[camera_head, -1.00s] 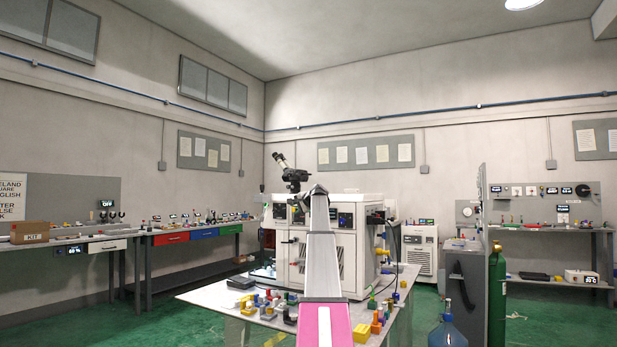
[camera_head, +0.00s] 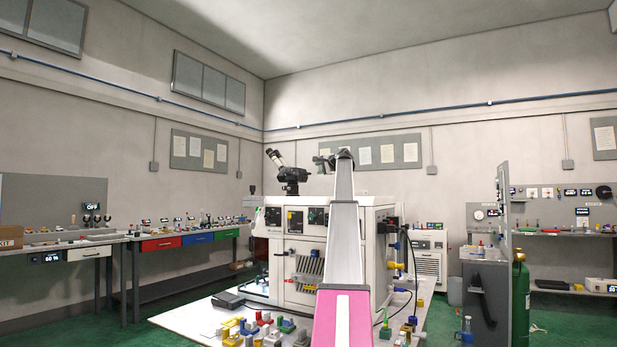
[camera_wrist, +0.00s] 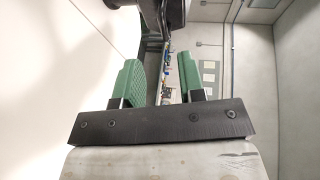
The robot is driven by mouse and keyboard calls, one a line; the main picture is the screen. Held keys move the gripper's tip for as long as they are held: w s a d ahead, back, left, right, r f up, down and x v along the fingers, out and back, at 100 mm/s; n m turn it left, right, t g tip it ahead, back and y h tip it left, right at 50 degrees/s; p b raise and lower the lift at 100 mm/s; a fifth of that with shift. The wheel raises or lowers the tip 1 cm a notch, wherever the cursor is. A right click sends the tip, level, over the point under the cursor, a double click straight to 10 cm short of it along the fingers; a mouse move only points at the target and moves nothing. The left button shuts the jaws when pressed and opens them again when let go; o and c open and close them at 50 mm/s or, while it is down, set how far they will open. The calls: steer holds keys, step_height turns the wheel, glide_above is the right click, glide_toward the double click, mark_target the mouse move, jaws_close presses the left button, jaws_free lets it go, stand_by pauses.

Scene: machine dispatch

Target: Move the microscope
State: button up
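The microscope (camera_head: 288,175), black with a pale angled eyepiece tube, stands upright on top of the white machine cabinet (camera_head: 300,262). My gripper (camera_head: 318,162), at the top of my raised arm, is to the right of the microscope with a gap between them. In the wrist view my gripper (camera_wrist: 158,72) shows two green fingers spread apart with nothing between them. A dark shape (camera_wrist: 150,10) at the top edge there, beyond the fingertips, may be part of the microscope; it is cut off.
The table (camera_head: 195,318) under the cabinet holds several small coloured parts and a black box (camera_head: 228,299). Cables hang at the cabinet's right side. A green gas cylinder (camera_head: 520,300) stands at the right. Workbenches line the left wall, with green floor between.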

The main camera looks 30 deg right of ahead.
mark_target(295, 176)
steer(key=x, duration=1.1)
steer(key=shift+w+d+r, duration=0.15)
steer(key=shift+w+d, duration=0.1)
steer(key=shift+w, duration=0.05)
jaws_close()
steer(key=shift+s, duration=0.1)
